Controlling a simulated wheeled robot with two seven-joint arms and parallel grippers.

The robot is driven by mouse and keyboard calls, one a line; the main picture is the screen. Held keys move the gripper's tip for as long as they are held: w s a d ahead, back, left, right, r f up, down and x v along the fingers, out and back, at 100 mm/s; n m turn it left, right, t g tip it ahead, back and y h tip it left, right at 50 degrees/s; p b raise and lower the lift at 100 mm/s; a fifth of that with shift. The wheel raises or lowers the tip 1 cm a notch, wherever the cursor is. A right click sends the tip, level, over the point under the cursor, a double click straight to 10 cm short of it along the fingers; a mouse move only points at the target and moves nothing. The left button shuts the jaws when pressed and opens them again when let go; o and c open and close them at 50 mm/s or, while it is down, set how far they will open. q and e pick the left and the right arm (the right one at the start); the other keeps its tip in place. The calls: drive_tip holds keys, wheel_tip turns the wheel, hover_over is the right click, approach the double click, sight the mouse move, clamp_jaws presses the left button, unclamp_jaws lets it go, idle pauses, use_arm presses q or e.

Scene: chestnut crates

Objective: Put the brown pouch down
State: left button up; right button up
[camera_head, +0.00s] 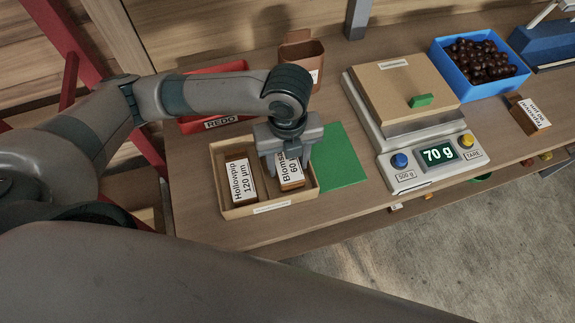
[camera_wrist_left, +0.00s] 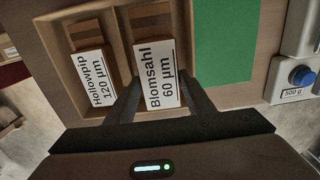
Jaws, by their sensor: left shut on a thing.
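The brown pouch (camera_head: 291,186), labelled "Blomsahl 60 µm", is in the right half of a shallow wooden tray (camera_head: 240,212). My left gripper (camera_head: 287,160) reaches down from above and is shut on it. In the left wrist view, the fingers of my left gripper (camera_wrist_left: 163,97) lie on either side of the labelled pouch (camera_wrist_left: 158,75). Whether the pouch touches the tray floor I cannot tell. A second brown pouch (camera_head: 241,180), labelled "Hollowpip 120 µm", sits in the tray's left half. My right gripper is out of view.
A green mat (camera_head: 341,160) lies right of the tray. A scale (camera_head: 410,172) reading 70 g carries a wooden box (camera_head: 400,85). A red "REDO" tray (camera_head: 195,125) and an open brown container (camera_head: 301,50) stand behind. A blue bin (camera_head: 455,83) and another labelled pouch (camera_head: 528,112) are at right.

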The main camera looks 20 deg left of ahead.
sight(287, 165)
use_arm(q)
wheel_tip(287, 165, down, 3)
drive_tip(key=shift+r+p, duration=0.1)
drive_tip(key=shift+p, duration=0.2)
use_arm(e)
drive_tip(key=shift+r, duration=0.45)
use_arm(q)
drive_tip(key=shift+f, duration=0.2)
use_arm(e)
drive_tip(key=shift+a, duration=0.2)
use_arm(q)
drive_tip(key=o, duration=0.9)
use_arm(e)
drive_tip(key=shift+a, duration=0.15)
use_arm(q)
drive_tip(key=shift+r, duration=0.1)
wheel_tip(287, 165, up, 11)
drive_tip(key=shift+b, duration=1.05)
drive_tip(key=shift+r, duration=0.55)
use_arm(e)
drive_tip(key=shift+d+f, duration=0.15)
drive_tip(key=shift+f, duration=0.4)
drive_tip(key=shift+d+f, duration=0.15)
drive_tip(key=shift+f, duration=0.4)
